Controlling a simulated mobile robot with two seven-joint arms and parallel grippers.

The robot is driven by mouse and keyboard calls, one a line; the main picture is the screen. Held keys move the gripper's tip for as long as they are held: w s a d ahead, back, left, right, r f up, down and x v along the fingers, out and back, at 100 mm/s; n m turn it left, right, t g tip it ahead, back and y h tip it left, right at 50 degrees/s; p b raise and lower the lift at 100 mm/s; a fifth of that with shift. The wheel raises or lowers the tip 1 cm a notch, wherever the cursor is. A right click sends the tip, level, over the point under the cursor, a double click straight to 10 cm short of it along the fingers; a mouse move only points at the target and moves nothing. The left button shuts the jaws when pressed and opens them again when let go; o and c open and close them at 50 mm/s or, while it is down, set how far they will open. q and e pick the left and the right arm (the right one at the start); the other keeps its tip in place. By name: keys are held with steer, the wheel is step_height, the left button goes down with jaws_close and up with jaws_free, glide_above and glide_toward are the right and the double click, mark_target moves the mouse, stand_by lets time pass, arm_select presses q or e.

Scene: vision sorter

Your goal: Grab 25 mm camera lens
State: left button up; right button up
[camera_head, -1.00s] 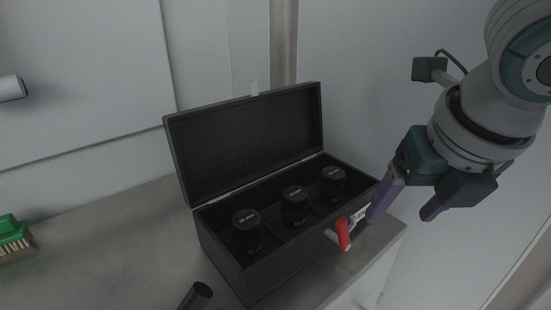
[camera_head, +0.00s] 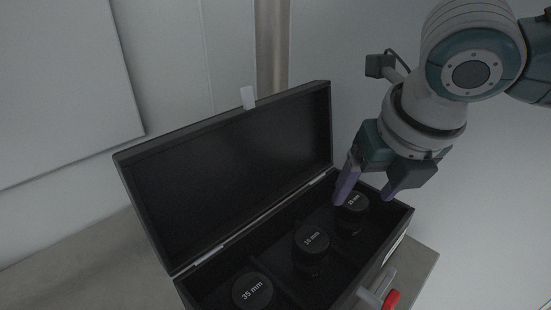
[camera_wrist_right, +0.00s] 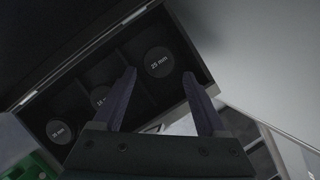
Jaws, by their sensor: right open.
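The 25 mm lens (camera_head: 355,201) is a black cylinder standing upright in the right-hand compartment of an open black case (camera_head: 289,218). Its labelled top also shows in the right wrist view (camera_wrist_right: 158,62). My right gripper (camera_head: 364,198) is open and empty at this lens, fingers pointing down. In the head view the fingertips appear on either side of its top. In the right wrist view the fingertips (camera_wrist_right: 159,75) flank the lens's lower edge. Whether they touch it, I cannot tell. My left gripper is in neither current view.
A middle lens (camera_head: 311,240) and the 35 mm lens (camera_head: 252,291) stand in the case's other compartments. The raised lid (camera_head: 235,165) stands behind them. A red-ended handle (camera_head: 390,299) is at the front. Grey counter (camera_head: 92,262) is clear at left.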

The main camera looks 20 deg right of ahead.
mark_target(356, 203)
steer(key=x, duration=0.6)
steer(key=shift+w+f+b, duration=0.15)
steer(key=shift+f+b, duration=0.05)
steer(key=shift+b, duration=0.2)
steer(key=shift+c, duration=0.4)
jaws_close()
